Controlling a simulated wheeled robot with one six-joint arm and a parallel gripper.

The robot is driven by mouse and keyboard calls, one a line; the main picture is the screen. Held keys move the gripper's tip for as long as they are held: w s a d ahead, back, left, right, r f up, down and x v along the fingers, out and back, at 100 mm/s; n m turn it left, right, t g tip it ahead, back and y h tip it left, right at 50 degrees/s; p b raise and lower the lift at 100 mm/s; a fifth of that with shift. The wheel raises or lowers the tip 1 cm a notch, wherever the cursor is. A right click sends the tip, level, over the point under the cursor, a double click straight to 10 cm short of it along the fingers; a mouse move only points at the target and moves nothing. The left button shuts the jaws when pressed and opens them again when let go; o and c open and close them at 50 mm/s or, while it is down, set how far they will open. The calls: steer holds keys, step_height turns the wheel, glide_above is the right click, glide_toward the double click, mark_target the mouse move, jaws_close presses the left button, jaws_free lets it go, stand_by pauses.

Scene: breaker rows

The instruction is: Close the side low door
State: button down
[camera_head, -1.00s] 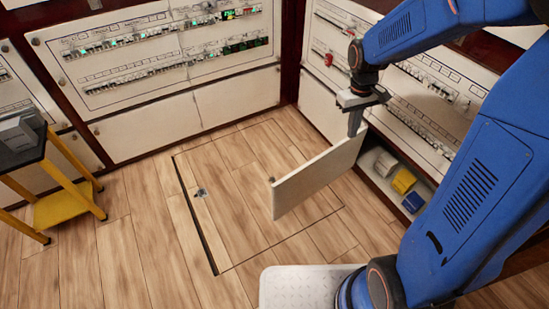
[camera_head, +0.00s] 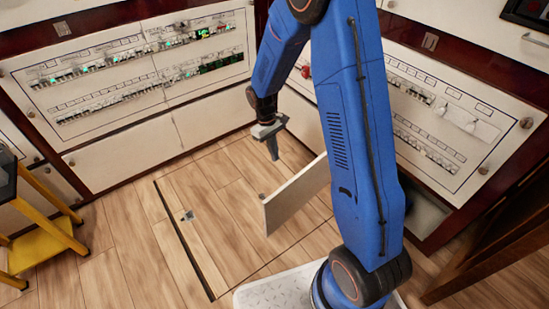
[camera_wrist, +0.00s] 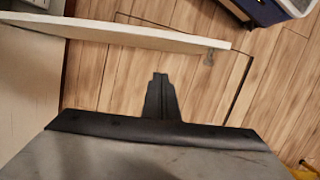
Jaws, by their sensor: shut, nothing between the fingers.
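The side low door (camera_head: 296,196) is a white panel that stands open, swung out over the wood floor from the right-hand wall. In the wrist view the door (camera_wrist: 140,36) runs across the upper left, with a small latch near its free end. My gripper (camera_head: 274,156) is shut and empty, pointing down. It is on the far left side of the door, apart from it. In the wrist view my gripper's fingers (camera_wrist: 159,92) show together over bare floor, beside the door's face. The compartment behind the door is mostly hidden by my arm.
A floor hatch outline with a small metal latch (camera_head: 187,216) lies left of the door. A yellow stand (camera_head: 40,240) is at the left. Breaker panels (camera_head: 130,70) line the walls. A brown wooden door (camera_head: 490,245) stands at the lower right.

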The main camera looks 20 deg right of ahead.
steer(key=s+d+f, duration=0.2)
steer(key=s+f, duration=0.3)
steer(key=f, duration=0.2)
steer(key=shift+s+d+f, duration=0.2)
steer(key=shift+d+f, duration=0.15)
steer(key=shift+f, duration=0.05)
